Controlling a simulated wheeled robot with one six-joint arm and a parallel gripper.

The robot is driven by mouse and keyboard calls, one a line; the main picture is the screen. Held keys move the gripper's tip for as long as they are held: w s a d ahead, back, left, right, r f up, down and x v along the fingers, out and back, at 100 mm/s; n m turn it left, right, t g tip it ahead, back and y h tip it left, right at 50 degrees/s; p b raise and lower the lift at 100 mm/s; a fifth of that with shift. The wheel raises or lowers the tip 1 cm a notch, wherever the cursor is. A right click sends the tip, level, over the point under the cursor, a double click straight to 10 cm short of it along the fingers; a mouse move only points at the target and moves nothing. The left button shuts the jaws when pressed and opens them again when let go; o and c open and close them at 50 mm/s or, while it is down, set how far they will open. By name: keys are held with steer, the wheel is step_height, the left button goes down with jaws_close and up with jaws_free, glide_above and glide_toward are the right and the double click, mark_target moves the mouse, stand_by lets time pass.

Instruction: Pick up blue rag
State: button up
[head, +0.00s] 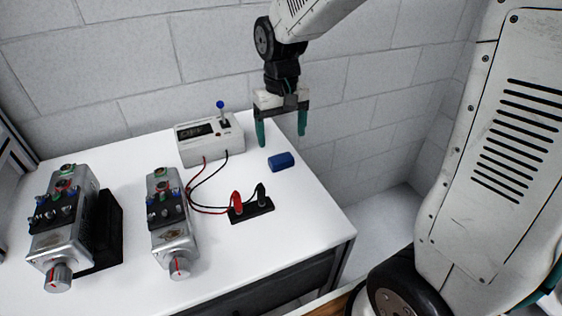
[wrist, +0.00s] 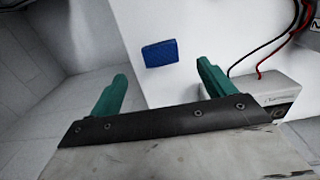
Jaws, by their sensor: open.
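The blue rag (head: 281,162) is a small dark blue roll-like block lying on the white table, near its right edge. It also shows in the wrist view (wrist: 160,53), ahead of the fingers and between their lines. My gripper (head: 281,140) has two green fingers, spread apart and pointing down. It is open and empty, above and behind the rag in the head view. In the wrist view my gripper (wrist: 162,85) shows both fingertips, with the rag beyond them and not touched.
A white meter box (head: 209,138) with a blue-tipped lever stands left of the rag. Red and black cables run to a black socket block (head: 251,210) in front. Two grey control units (head: 171,225) (head: 63,230) stand further left. A grey brick wall is behind the white table (head: 312,220).

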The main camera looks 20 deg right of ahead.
mark_target(282, 159)
step_height(282, 159, down, 7)
steer(key=shift+f, duration=0.2)
stand_by(0.3)
steer(key=c, duration=1.1)
steer(key=shift+r, duration=0.15)
steer(key=shift+c, duration=0.2)
